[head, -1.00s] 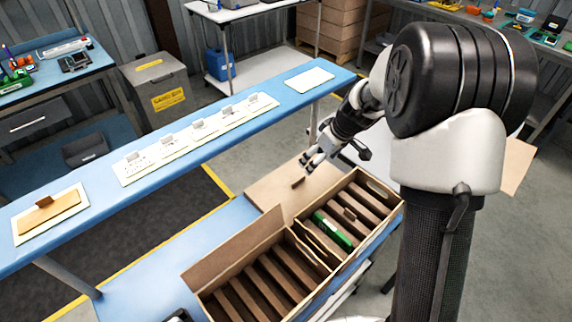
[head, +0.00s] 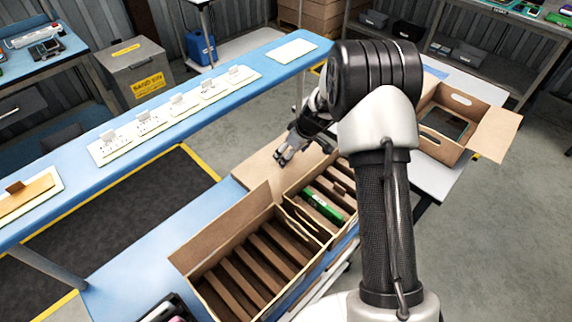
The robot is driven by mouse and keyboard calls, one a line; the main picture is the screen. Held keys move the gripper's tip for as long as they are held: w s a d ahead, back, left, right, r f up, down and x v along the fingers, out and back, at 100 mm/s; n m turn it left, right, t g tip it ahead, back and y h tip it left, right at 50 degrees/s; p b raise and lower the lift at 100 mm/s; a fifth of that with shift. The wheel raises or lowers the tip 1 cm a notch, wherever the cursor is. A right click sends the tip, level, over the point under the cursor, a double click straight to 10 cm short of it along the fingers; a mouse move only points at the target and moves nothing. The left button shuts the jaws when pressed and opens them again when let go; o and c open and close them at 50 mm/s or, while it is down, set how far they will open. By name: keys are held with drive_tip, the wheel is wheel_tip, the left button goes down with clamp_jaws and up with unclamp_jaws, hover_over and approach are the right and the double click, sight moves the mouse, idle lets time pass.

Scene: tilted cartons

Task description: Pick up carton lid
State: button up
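A flat brown carton lid (head: 258,173) lies behind the right compartment of the open carton (head: 222,235) on the blue bench. My gripper (head: 281,160) is low over the lid, with its fingertips where the lid's small upright handle stood in the earlier view. The handle is hidden behind or between the fingers. I cannot tell whether the fingers are closed on it. The lid looks flat, and I see no clear gap beneath it. The carton holds several brown dividers and a green item (head: 322,206) in its right compartment.
A raised blue shelf (head: 215,105) with several white cards runs behind the bench. A second open carton (head: 455,115) stands on a table at the right. My arm hides part of the bench's right side. A dark object (head: 168,308) sits at the bottom edge.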

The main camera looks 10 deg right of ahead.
drive_tip(key=x, duration=0.4)
drive_tip(key=shift+b, duration=0.35)
drive_tip(key=shift+c, duration=0.5)
drive_tip(key=shift+r, duration=0.1)
drive_tip(key=c, duration=0.9)
